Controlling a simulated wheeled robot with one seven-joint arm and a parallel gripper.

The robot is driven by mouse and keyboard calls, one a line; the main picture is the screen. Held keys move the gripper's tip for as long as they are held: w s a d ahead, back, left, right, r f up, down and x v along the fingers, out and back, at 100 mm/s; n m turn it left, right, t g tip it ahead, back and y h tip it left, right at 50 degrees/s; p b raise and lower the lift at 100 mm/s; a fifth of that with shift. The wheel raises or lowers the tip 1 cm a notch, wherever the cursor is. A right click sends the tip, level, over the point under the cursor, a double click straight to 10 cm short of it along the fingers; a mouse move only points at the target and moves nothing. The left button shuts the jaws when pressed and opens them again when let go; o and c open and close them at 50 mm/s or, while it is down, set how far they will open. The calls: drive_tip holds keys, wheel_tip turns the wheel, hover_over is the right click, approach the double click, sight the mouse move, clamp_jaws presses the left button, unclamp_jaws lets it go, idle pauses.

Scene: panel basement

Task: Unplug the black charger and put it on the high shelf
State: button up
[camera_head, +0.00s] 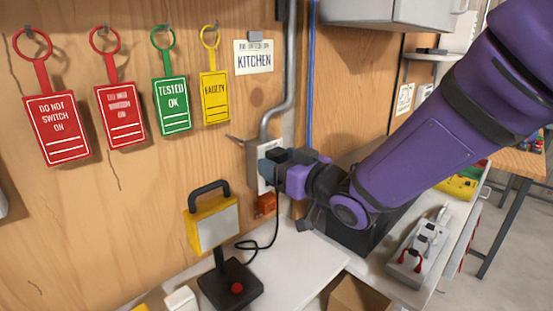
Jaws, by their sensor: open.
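A grey-white wall socket box (255,158) is fixed to the wooden wall at the foot of a grey conduit. My gripper (275,164) is right at the socket's front, its jaws open. A small black block (278,153), which looks like the black charger, shows at the fingers. The fingers and arm hide much of it, so I cannot tell whether the jaws touch it. A small grey shelf (433,56) stands high in the background at the right and may be the high shelf.
Coloured tags (172,106) hang left. A grey cabinet (385,12) overhangs the top. A grey power strip (418,252) lies on the bench at right.

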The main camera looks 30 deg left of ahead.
idle(0.9)
drive_tip(key=c, duration=1.2)
drive_tip(key=shift+v, duration=2.95)
